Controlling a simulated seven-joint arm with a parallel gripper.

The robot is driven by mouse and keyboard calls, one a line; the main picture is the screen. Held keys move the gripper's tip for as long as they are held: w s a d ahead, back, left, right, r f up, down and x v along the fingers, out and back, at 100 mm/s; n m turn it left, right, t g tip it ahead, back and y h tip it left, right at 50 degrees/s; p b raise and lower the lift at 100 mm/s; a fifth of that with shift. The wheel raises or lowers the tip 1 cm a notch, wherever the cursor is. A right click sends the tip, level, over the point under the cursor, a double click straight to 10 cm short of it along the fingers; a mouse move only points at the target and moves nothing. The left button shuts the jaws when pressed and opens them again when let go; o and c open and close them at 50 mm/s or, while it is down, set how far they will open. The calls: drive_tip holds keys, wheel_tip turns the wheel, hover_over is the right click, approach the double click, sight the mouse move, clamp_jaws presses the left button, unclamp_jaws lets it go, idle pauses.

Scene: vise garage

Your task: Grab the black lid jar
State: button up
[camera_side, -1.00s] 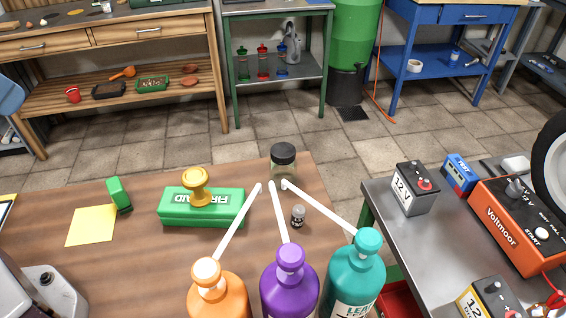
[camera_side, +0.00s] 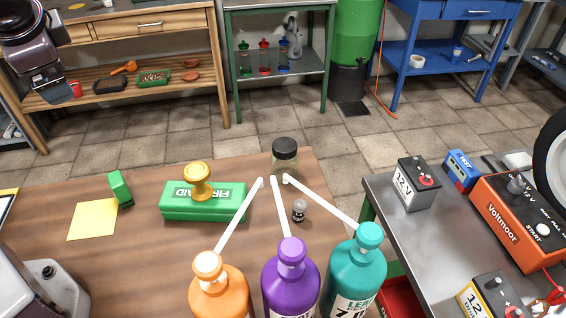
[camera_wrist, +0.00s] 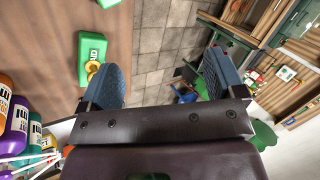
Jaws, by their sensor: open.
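A glass jar with a black lid (camera_side: 284,150) stands upright at the far edge of the wooden table in the side view. White pump spouts partly overlap its lower body. I cannot make it out in the wrist view. My gripper (camera_side: 48,92) shows at the upper left of the side view, raised and well to the left of the jar. In the wrist view my gripper (camera_wrist: 162,75) has its two blue-grey fingers wide apart with nothing between them.
Orange (camera_side: 218,290), purple (camera_side: 290,285) and teal (camera_side: 356,275) pump bottles stand in front of the jar, spouts toward it. A small jar (camera_side: 300,210) is nearby. A green first-aid box (camera_side: 205,203) with a yellow stamp-like object (camera_side: 197,180) lies left. A metal bench (camera_side: 430,240) is right.

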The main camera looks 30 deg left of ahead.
drive_tip(key=w+f+m+t+y, duration=0.1)
drive_tip(key=w+f+m+y, duration=0.2)
drive_tip(key=w+m+y, duration=0.5)
drive_tip(key=m+t+h, duration=1.3)
drive_tip(key=m+t, duration=0.1)
drive_tip(key=m, duration=1)
hover_over(277, 154)
wheel_tip(277, 154, down, 15)
drive_tip(key=shift+s+a+f, duration=0.1)
drive_tip(key=shift+s+f, duration=0.05)
drive_tip(key=f, duration=0.1)
drive_tip(key=f+h, duration=0.1)
drive_tip(key=shift+d+f, duration=0.2)
drive_tip(key=shift+f, duration=0.15)
wheel_tip(277, 154, down, 4)
drive_tip(key=shift+w+f, duration=0.35)
drive_tip(key=shift+w, duration=1.1)
drive_tip(key=shift+r, duration=0.1)
drive_tip(key=c, duration=1.1)
